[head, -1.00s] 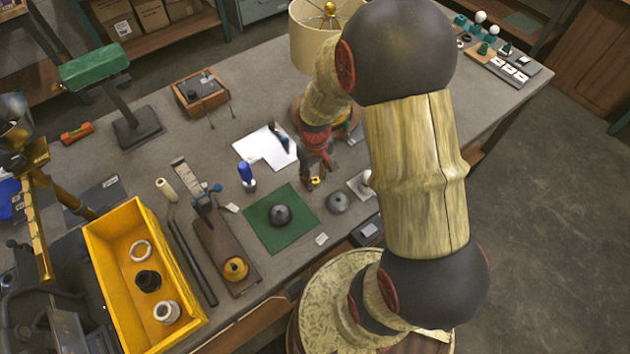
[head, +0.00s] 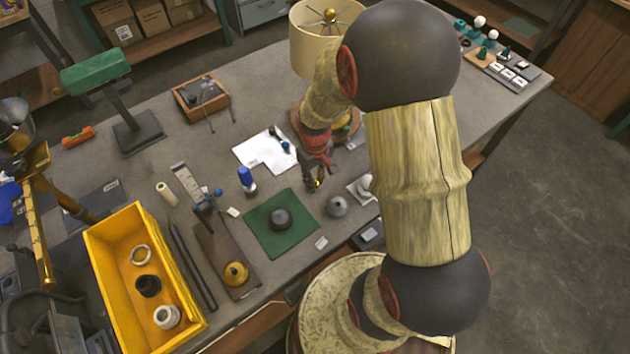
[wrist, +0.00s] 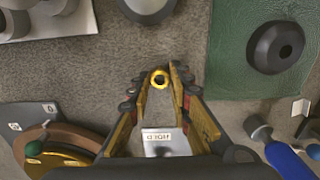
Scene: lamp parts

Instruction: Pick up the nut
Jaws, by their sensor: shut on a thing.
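The nut (wrist: 160,79) is a small brass-coloured ring, seen in the wrist view between my fingertips. My gripper (wrist: 161,80) is shut on it, with a fingertip on either side. In the head view my gripper (head: 318,183) points down over the table, between the green mat and the lamp base, with a small spot of yellow at its tips. The nut's height above the tabletop is hard to tell.
A green mat (head: 295,238) with a dark round part (head: 281,219) lies beside my gripper. A grey domed part (head: 337,206) is close by. The lamp shade (head: 318,50) stands behind. A yellow crate (head: 110,285) holds several rings.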

